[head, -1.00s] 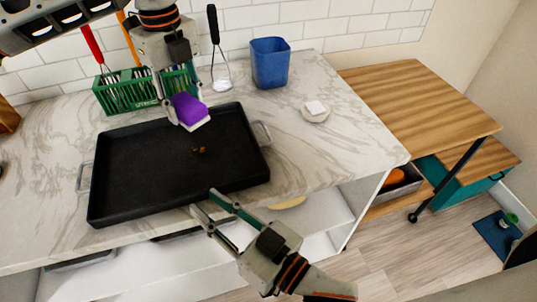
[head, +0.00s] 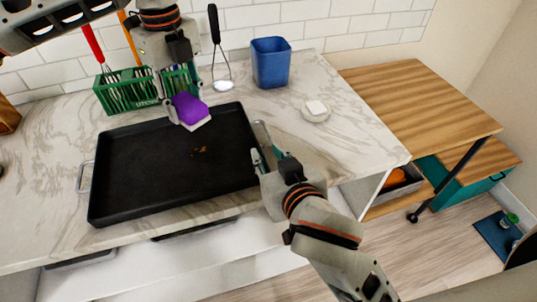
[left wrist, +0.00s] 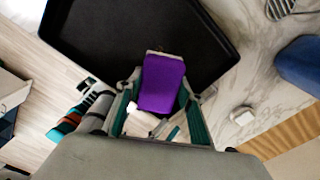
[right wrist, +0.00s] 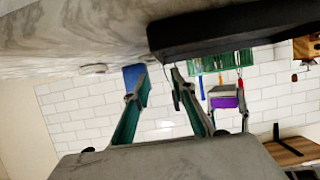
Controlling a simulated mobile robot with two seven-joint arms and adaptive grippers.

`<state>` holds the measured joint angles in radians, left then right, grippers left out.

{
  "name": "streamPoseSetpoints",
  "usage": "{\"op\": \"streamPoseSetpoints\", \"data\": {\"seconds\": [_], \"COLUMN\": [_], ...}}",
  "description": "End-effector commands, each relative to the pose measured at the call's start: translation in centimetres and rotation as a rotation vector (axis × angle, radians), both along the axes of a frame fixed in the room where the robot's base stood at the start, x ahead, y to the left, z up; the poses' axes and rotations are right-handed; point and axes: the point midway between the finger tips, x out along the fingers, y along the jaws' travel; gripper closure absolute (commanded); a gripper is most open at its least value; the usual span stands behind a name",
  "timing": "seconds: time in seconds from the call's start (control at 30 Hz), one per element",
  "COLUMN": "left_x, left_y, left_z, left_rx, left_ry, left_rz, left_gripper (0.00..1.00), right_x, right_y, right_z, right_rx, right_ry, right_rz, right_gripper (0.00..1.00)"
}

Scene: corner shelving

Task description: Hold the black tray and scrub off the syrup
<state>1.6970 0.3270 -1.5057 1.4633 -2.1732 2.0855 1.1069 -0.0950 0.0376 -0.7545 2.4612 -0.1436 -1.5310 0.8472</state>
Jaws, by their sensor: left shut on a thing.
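The black tray (head: 130,175) lies on the marble counter, with metal handles at its left and right ends. A small brown syrup patch (head: 200,152) is on its floor, right of the middle. My left gripper (head: 188,98) is shut on a purple sponge (head: 190,110) with a pale underside, held above the tray's far right part. The sponge also shows in the left wrist view (left wrist: 161,83). My right gripper (head: 267,156) is open beside the tray's right handle (head: 263,130), fingers apart in the right wrist view (right wrist: 158,75). Whether the handle lies between the fingers is unclear.
A green utensil rack (head: 130,94) stands behind the tray, with a blue bin (head: 271,64) to the right at the wall. A small white dish (head: 315,111) holds a pale block. Counter right of the tray is mostly clear. A wooden cart (head: 420,105) stands further right.

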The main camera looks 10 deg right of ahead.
Motion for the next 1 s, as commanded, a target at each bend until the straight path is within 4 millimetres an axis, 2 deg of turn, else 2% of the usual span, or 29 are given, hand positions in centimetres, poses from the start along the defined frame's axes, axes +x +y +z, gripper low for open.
{"op": "streamPoseSetpoints", "data": {"seconds": [0.17, 0.6, 0.8, 1.0], "left_x": [0.0, 0.0, 0.0, 0.0], "left_y": [0.0, 0.0, 0.0, 0.0], "left_z": [0.0, 0.0, 0.0, 0.0], "left_rx": [0.0, 0.0, 0.0, 0.0], "left_ry": [0.0, 0.0, 0.0, 0.0], "left_rz": [0.0, 0.0, 0.0, 0.0], "left_gripper": [0.83, 0.83, 0.83, 0.83], "right_x": [1.9, 8.7, 10.3, 10.7], "right_y": [0.2, 1.2, 1.5, 1.6], "right_z": [-0.7, -3.6, -4.3, -4.6], "right_rx": [-0.006, -0.006, -0.003, -0.003], "right_ry": [-0.002, 0.0, -0.001, 0.001], "right_rz": [-0.002, -0.002, -0.001, -0.001], "right_gripper": [0.75, 0.75, 0.75, 0.75]}}
